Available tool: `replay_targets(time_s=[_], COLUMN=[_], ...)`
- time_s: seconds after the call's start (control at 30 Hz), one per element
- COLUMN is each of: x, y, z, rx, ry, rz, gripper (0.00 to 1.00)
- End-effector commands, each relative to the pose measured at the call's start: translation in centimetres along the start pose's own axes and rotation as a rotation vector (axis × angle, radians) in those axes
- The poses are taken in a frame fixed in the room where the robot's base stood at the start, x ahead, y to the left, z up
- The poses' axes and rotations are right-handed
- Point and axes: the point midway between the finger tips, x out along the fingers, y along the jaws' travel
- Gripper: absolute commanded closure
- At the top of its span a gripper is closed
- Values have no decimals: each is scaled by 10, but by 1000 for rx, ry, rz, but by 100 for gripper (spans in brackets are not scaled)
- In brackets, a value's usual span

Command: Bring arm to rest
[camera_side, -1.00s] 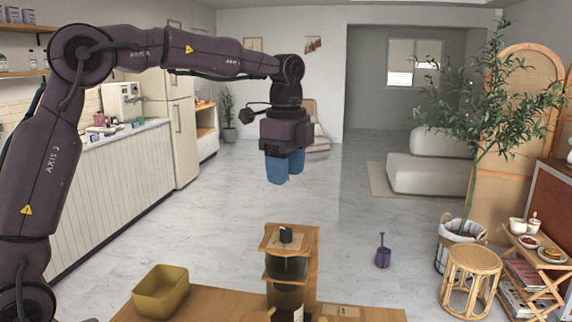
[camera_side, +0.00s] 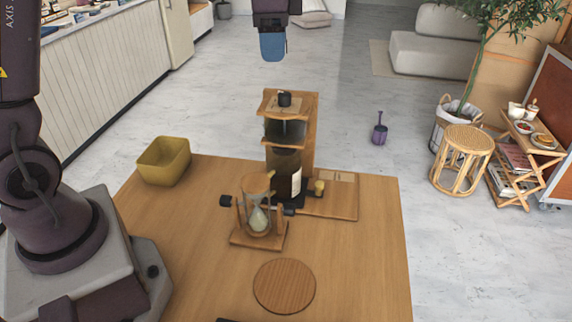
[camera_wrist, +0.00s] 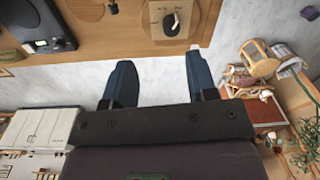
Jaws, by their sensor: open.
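My gripper (camera_side: 272,46) hangs at the top of the side view, above and behind the wooden coffee stand. Its blue fingers point down with nothing between them. In the wrist view my gripper (camera_wrist: 160,85) shows two blue fingers wide apart, with only pale floor between them. Both fingers are clear of the table (camera_side: 362,258) and of everything on it. The upper part of my arm is cut off by the frame in the side view.
A wooden coffee stand (camera_side: 306,130) holds a dark container (camera_side: 284,178). An hourglass-shaped glass (camera_side: 259,216) stands in a wooden frame before it. A yellow bin (camera_side: 164,161) sits at the table's back left. A round wooden disc (camera_side: 284,286) lies in front. The table's right front is clear.

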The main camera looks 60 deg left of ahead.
Motion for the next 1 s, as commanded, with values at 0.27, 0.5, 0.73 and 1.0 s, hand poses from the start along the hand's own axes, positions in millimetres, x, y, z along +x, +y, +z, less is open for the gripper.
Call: replay_targets(time_s=[0.27,0.5,0.73,1.0], x=[-10,-4,-6,-14], y=[66,124,151,154], z=[61,119,144,143], rx=[-423,-655,-644,-623], ry=[117,289,400,437], rz=[-101,-122,-122,-129], gripper=[47,47,47,47])
